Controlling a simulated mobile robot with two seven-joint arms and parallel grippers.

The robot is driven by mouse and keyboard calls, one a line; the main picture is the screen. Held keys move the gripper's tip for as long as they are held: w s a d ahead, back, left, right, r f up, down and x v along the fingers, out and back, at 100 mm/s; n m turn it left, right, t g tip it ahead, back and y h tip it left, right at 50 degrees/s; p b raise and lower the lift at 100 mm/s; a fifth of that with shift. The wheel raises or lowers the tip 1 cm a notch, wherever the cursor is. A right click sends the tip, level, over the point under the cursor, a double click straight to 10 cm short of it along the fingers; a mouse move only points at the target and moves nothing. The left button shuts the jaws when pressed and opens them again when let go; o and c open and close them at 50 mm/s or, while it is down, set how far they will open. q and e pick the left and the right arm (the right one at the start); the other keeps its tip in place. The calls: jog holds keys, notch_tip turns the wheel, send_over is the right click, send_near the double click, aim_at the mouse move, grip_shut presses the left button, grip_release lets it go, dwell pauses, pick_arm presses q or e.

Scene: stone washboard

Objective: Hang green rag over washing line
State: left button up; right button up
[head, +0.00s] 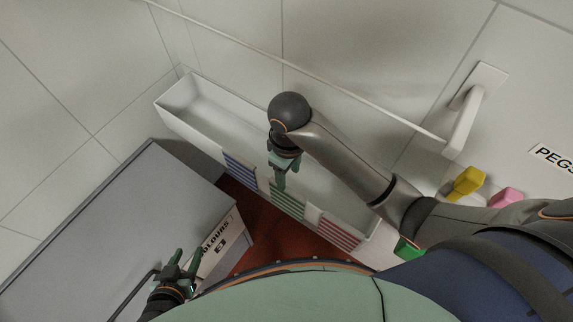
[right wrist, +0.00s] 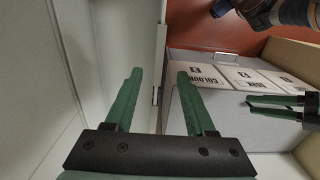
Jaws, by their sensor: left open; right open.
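The green-striped rag (head: 288,201) hangs over the front wall of a white trough (head: 178,121), between a blue-striped and a red-striped rag. The white washing line (head: 240,43) runs diagonally above and behind the trough to a wall bracket (head: 461,125). My right gripper (head: 281,184) is at the green rag's upper edge in the head view; contact cannot be told. Its green fingers are open and empty in the right wrist view (right wrist: 157,85), where I cannot make out the rag. My left gripper (head: 184,258) is open and empty, low on the left.
The blue-striped rag (head: 241,170) and red-striped rag (head: 339,233) hang close on either side. A grey cabinet (head: 120,220) stands at left by a labelled box (head: 217,245). Yellow (head: 467,181) and pink (head: 505,198) pegs are at right.

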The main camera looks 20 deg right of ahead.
aim_at(288, 189)
jog(key=shift+f, duration=2.8)
jog(key=shift+f+b, duration=1.25)
jog(key=shift+f, duration=1.55)
jog(key=shift+w, duration=0.1)
grip_shut()
